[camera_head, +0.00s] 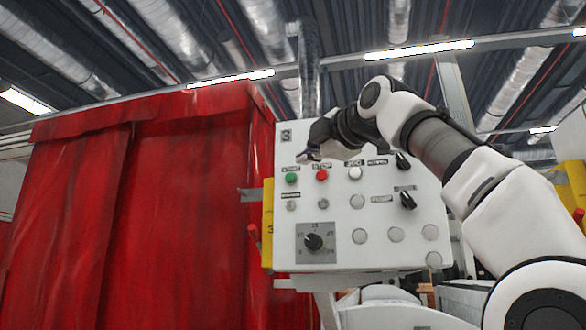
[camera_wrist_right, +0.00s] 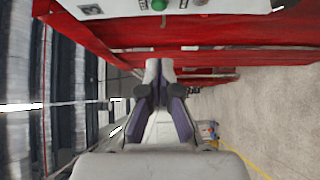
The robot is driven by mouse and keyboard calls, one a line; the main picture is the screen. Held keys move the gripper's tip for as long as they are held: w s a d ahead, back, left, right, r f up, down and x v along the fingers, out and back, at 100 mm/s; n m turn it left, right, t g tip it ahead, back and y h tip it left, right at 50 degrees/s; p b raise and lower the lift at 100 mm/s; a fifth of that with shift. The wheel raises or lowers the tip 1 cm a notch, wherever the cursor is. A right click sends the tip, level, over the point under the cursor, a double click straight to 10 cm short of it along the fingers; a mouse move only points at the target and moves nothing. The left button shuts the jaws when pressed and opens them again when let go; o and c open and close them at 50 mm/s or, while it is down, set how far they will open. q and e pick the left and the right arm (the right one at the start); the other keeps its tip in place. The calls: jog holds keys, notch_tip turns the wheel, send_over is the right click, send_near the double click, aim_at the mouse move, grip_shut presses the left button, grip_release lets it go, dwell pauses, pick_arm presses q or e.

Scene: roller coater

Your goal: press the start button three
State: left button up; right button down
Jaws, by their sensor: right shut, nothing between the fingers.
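The white control panel (camera_head: 290,225) marked 3 stands right of centre in the head view. Its green start button (camera_head: 291,178) sits at the upper left under a dark label. A gap between fingertips and button shows in the picture; the depth is hard to tell. In the right wrist view the closed fingertips (camera_wrist_right: 160,64) are at centre, and the green button (camera_wrist_right: 158,4) shows at the top edge, apart from them. My left gripper is out of view.
A red stop button (camera_head: 322,175) and a white button (camera_head: 355,173) are right of the start button. A black rotary knob (camera_head: 313,242) and black switches (camera_head: 407,200) are also on the panel. A large red curtain (camera_head: 150,200) fills the left.

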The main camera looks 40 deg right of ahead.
jog(key=p, duration=0.7)
send_near(286, 178)
jog(key=w+a+r, duration=0.1)
jog(key=w+a, duration=0.2)
jog(key=w, duration=0.1)
jog(key=w+d+p, duration=0.2)
jog(key=d, duration=0.1)
jog(key=shift+w+f, duration=0.1)
jog(key=shift+w+d+f+p, duration=0.1)
jog(key=shift+d+f+p, duration=0.2)
jog(key=shift+a, duration=0.15)
